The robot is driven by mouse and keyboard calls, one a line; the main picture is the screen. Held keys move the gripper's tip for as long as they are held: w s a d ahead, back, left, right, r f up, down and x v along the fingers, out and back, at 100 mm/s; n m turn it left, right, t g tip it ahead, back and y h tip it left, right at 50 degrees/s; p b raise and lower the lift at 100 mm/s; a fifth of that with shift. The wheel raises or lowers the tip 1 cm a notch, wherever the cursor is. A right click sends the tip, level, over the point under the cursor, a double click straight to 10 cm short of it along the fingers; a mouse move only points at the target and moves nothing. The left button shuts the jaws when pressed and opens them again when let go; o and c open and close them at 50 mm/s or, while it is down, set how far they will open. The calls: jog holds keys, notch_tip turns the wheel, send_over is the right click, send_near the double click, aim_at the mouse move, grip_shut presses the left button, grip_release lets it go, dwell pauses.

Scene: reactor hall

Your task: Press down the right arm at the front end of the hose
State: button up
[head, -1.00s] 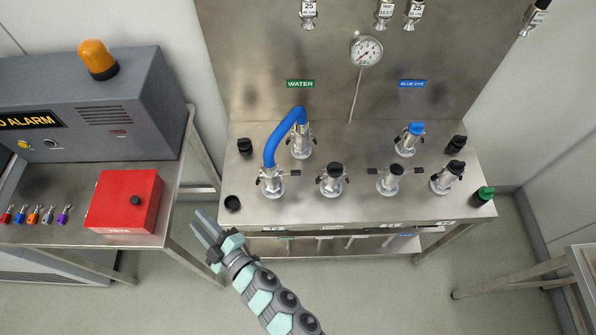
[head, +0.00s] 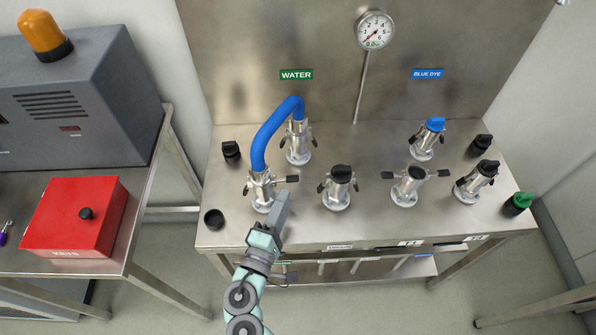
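The blue hose (head: 272,125) arches from a rear metal coupling (head: 298,150) below the WATER label to a front coupling (head: 262,192). At the front coupling, the right arm (head: 291,179) sticks out roughly level to the right with its black tip. The left arm (head: 247,189) hangs down close to the coupling body. My gripper (head: 283,198) is just in front and to the right of this coupling, with its tips below the right arm in the picture. Its fingers overlap from this angle, so their gap is hidden. Contact with the arm cannot be told.
A capped coupling (head: 338,188) stands to the right, then an open one (head: 408,187) with arms spread. A red box (head: 75,217) rests on the left table. The bench front strip is mostly clear.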

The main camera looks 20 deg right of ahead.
jog(key=x, duration=1)
jog(key=shift+w+d, duration=0.2)
jog(key=shift+c, duration=0.3)
grip_shut()
